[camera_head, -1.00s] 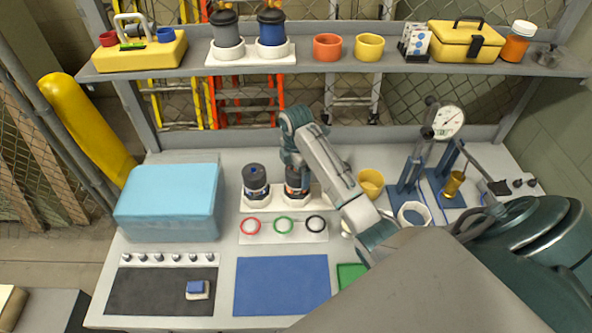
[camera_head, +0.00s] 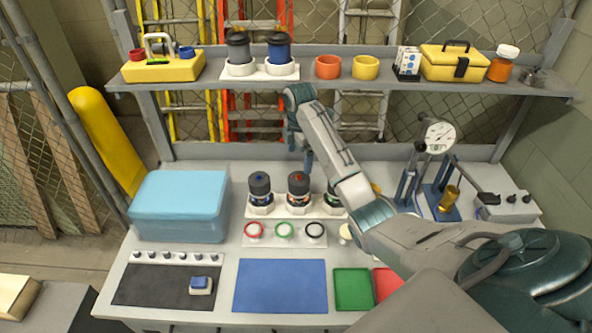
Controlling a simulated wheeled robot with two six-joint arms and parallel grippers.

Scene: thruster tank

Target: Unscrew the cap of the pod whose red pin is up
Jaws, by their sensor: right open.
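Three pods with dark caps stand upright in a row on a white holder (camera_head: 278,212) on the bench. The left pod (camera_head: 260,190) shows a small blue mark on its cap. The middle pod (camera_head: 299,188) shows a small red mark on top, seemingly its pin. The right pod (camera_head: 331,197) is partly hidden behind my right arm, and its top cannot be seen clearly. My right gripper (camera_head: 301,150) points down above and behind the middle pod, open and apart from the pods. My left gripper is not in view.
Red, green and black rings (camera_head: 285,230) lie in front of the pods. A light-blue case (camera_head: 182,205) is at left; a gauge stand (camera_head: 438,137) is at right. The shelf (camera_head: 215,84) above holds pots and boxes. The blue mat (camera_head: 280,286) is clear.

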